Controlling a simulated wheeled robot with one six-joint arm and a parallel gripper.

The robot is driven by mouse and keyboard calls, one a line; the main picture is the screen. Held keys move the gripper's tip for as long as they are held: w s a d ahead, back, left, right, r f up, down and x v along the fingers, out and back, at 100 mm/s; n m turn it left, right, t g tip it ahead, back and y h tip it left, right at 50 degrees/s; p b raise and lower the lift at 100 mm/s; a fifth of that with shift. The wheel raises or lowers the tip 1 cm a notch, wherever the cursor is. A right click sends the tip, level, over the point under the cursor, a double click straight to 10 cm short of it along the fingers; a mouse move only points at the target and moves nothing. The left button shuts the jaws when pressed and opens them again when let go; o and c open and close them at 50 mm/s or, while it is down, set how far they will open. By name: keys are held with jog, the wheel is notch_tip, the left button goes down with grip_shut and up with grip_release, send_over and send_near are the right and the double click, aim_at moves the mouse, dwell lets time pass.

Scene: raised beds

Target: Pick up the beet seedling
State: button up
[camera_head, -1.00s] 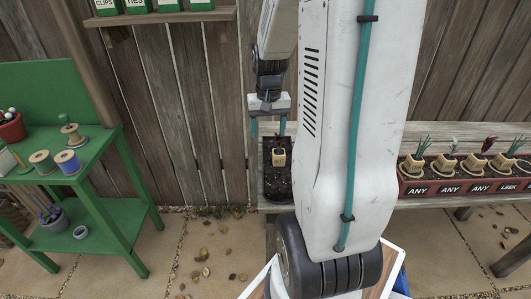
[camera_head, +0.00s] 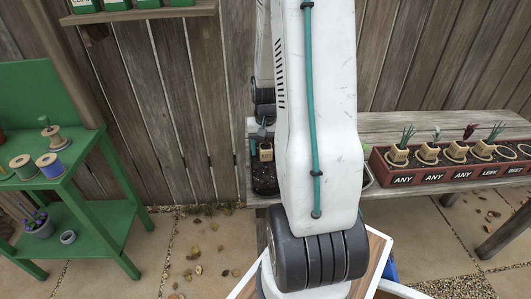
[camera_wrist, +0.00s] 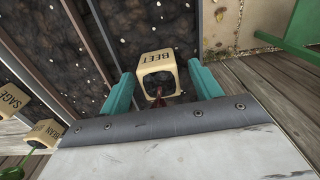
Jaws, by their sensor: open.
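The beet seedling is in a cream block-shaped pot marked BEET (camera_wrist: 158,75), seen in the wrist view with dark reddish stems at its near side. My gripper (camera_wrist: 161,73) is open, with one teal finger on each side of the pot. A gap shows at the right finger; contact at the left is unclear. In the head view the pot (camera_head: 265,152) stands on the dark soil tray (camera_head: 264,188) on the bench, with my gripper just above and around it, partly hidden by my arm.
A red planter (camera_head: 408,180) with several seedling pots and labels ANY, LEEK and BEET stands on the bench at right. Pots marked SAGE (camera_wrist: 13,98) and BEAN (camera_wrist: 44,133) show in the wrist view. A green table (camera_head: 75,175) stands at left.

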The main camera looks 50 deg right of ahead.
jog(key=c, duration=1.1)
jog(key=shift+r, duration=0.2)
